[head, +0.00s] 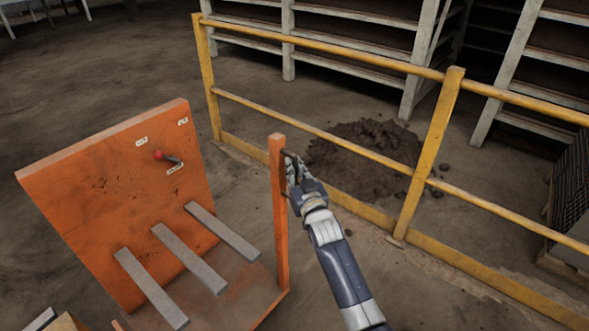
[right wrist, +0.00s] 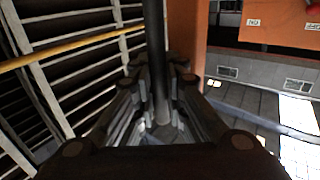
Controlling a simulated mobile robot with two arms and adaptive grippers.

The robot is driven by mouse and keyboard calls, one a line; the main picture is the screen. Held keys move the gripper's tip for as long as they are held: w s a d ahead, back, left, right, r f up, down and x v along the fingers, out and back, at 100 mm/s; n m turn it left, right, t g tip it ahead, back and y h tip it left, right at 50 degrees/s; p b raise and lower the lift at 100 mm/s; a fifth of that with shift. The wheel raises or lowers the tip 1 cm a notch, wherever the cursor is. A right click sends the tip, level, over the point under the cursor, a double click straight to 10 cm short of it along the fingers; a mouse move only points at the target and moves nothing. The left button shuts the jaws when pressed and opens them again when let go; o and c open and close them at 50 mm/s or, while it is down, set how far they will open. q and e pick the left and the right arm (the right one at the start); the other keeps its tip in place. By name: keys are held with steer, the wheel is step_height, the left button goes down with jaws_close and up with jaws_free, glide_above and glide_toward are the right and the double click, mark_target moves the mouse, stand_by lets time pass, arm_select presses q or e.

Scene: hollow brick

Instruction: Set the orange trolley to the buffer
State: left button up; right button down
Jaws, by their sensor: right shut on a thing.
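The orange trolley (head: 120,185) stands at the left in the head view. It has a tall orange panel, grey metal bars (head: 180,258) jutting over its base and an orange post (head: 278,215) at its right. My right gripper (head: 291,166) is at the upper part of this post. In the right wrist view the gripper (right wrist: 162,105) is shut around a dark upright bar (right wrist: 154,45), the trolley's handle, beside the orange post (right wrist: 187,35). I cannot tell which thing is the buffer. My left gripper is out of view.
A yellow railing (head: 433,155) runs behind and right of the trolley, close to my right arm. Behind it lie a dark heap of rubble (head: 365,150) and pale shelves (head: 340,48). A red-knobbed lever (head: 159,155) sticks out of the panel. Floor at the upper left is open.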

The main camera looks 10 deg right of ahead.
steer(key=shift+a+f, duration=0.2)
steer(key=c, duration=1.7)
jaws_free()
steer(key=shift+s, duration=0.1)
steer(key=shift+o, duration=0.5)
steer(key=shift+s+r, duration=0.1)
steer(key=shift+r, duration=0.1)
steer(key=s, duration=1.2)
steer(key=shift+d, duration=0.35)
